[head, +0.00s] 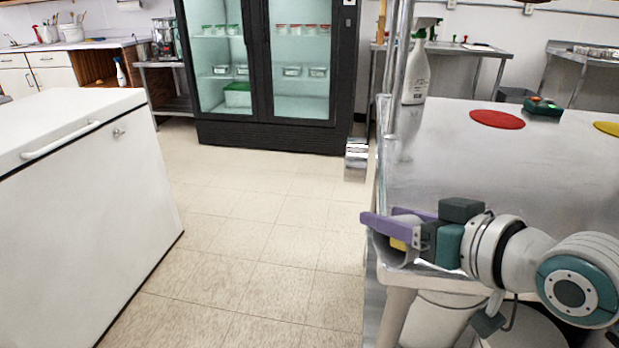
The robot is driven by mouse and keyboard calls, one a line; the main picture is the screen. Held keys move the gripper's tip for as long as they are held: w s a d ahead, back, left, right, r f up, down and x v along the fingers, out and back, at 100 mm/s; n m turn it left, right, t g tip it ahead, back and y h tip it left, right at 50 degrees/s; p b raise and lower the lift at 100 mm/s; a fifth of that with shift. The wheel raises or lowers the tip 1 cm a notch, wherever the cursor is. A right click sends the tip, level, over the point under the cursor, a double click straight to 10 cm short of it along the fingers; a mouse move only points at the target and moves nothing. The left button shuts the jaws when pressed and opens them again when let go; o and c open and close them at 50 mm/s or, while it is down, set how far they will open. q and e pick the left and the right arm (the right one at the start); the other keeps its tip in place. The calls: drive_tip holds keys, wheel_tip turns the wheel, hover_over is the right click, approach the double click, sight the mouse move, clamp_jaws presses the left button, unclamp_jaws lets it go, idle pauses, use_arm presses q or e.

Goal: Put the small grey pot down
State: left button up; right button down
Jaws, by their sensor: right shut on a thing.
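My right gripper (384,220) has purple fingers and is at the front left corner of the steel table (455,165). It is shut on a grey curved thing, which looks like the small grey pot (386,254). The pot is mostly hidden by the fingers and wrist, and a bit of yellow shows beside it. I cannot tell whether the pot touches the table. My left gripper is not in view.
On the table are a red disc (497,119), a yellow disc (609,129), a dark green block (542,109) and a spray bottle (416,75). The middle of the table is clear. A white chest (80,215) stands left, a glass-door fridge (270,135) behind.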

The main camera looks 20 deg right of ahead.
drive_tip(key=shift+f, duration=0.1)
drive_tip(key=shift+c, duration=1)
unclamp_jaws()
